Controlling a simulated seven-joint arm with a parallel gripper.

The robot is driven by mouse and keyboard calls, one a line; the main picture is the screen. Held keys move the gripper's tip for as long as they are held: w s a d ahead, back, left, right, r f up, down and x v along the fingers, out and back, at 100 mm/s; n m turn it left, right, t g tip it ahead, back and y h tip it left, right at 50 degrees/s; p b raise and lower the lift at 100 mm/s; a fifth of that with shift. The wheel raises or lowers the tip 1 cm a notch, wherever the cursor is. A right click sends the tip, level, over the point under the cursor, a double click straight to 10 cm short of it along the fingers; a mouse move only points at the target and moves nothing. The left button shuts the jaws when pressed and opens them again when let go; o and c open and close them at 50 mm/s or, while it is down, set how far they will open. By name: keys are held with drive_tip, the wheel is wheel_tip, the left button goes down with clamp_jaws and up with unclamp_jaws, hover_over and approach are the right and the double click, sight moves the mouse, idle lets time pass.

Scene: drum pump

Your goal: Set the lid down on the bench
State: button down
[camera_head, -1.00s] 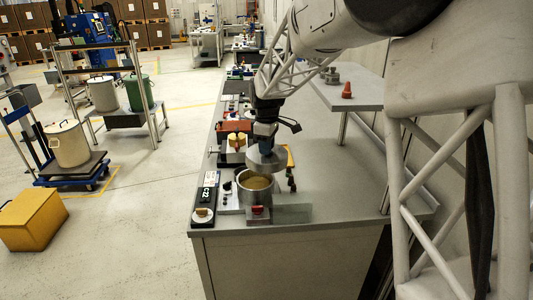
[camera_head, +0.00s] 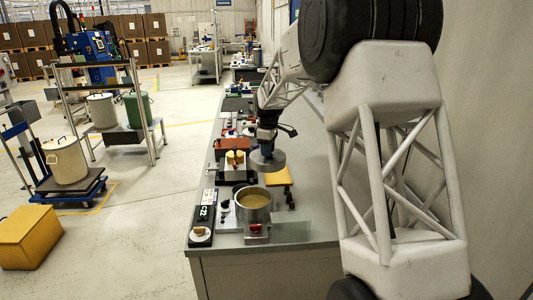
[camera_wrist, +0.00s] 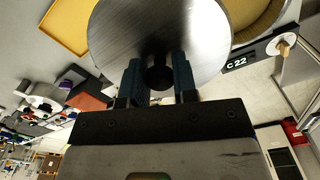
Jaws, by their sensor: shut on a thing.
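My gripper (camera_head: 267,148) is shut on the knob of the round grey metal lid (camera_head: 266,163). In the wrist view the lid (camera_wrist: 158,35) fills the top middle, with its dark knob between the blue fingers (camera_wrist: 159,80). The lid is held roughly level beyond the open pot (camera_head: 253,212), clear of its rim. The pot holds a tan content and also shows at the top right of the wrist view (camera_wrist: 249,34). The grey bench (camera_head: 307,207) lies below. I cannot tell how high the lid is above it.
The bench to the right is mostly clear, up to my arm.

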drive_tip(key=w+d+f, duration=0.3)
drive_tip(key=w+f, duration=0.1)
drive_tip(key=w, duration=0.5)
drive_tip(key=w+d+f, duration=0.3)
drive_tip(key=w+f, duration=0.1)
drive_tip(key=w, duration=0.4)
drive_tip(key=shift+w, duration=0.35)
drive_tip(key=shift+f, duration=1.4)
drive_tip(key=shift+f, duration=1.9)
idle(2.7)
